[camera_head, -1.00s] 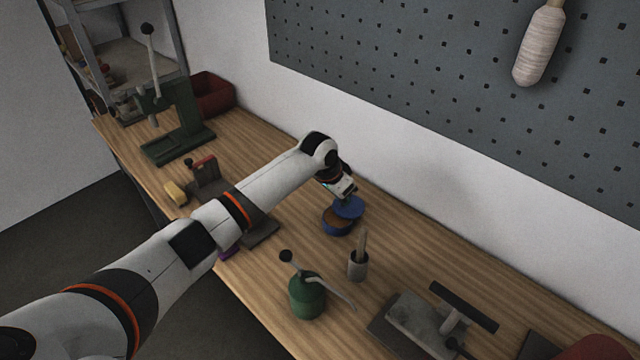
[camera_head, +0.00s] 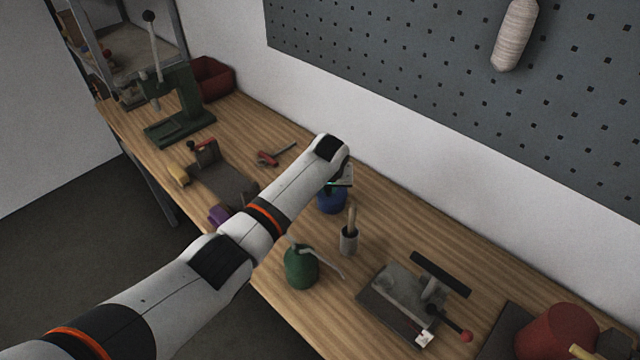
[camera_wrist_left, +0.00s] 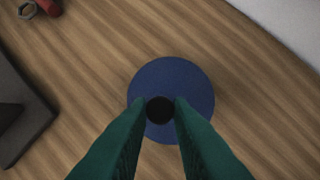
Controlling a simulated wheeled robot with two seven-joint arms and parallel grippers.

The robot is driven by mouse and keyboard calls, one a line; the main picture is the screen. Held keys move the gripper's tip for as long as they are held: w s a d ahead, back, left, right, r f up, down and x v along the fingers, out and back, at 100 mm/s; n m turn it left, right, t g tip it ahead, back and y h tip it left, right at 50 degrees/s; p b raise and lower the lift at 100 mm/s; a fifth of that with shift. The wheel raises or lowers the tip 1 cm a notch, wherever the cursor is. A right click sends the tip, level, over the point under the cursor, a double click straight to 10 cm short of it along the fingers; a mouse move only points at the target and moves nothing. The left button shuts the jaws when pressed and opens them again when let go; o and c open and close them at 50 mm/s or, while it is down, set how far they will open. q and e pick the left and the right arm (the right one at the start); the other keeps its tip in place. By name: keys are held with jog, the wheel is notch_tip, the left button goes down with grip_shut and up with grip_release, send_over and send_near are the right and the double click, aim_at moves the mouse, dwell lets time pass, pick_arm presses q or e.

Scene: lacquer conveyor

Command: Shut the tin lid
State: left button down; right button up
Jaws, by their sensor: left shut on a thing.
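The blue round tin (camera_head: 331,204) stands on the workbench, just under my left gripper (camera_head: 338,184). In the left wrist view its blue lid (camera_wrist_left: 172,78) appears as a full disc from above, with a dark round knob (camera_wrist_left: 159,109) on it. The green fingertips of my left gripper (camera_wrist_left: 160,112) are closed on that knob from both sides. No inside of the tin shows. The gripper and arm partly hide the lid in the head view, so I cannot tell exactly how it seats. My right gripper is not in view.
A grey cup with a wooden handle (camera_head: 349,240) and a green oil can (camera_head: 300,267) stand close in front of the tin. A red-handled tool (camera_head: 268,158) lies behind my arm. A grey clamp fixture (camera_head: 396,303) is at the right.

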pick_arm(q)
jog(key=shift+s+n, duration=0.2)
jog(key=shift+n, duration=0.1)
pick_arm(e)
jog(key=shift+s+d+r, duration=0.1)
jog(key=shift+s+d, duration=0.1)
pick_arm(q)
jog(key=shift+n, duration=0.3)
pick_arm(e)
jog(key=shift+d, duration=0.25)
pick_arm(q)
jog(key=c, duration=1.3)
grip_release()
jog(key=shift+s, duration=0.1)
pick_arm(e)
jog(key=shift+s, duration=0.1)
pick_arm(q)
jog(key=b+v, duration=0.1)
jog(key=v, duration=1.1)
jog(key=shift+d+b, duration=0.25)
jog(key=shift+b, duration=0.05)
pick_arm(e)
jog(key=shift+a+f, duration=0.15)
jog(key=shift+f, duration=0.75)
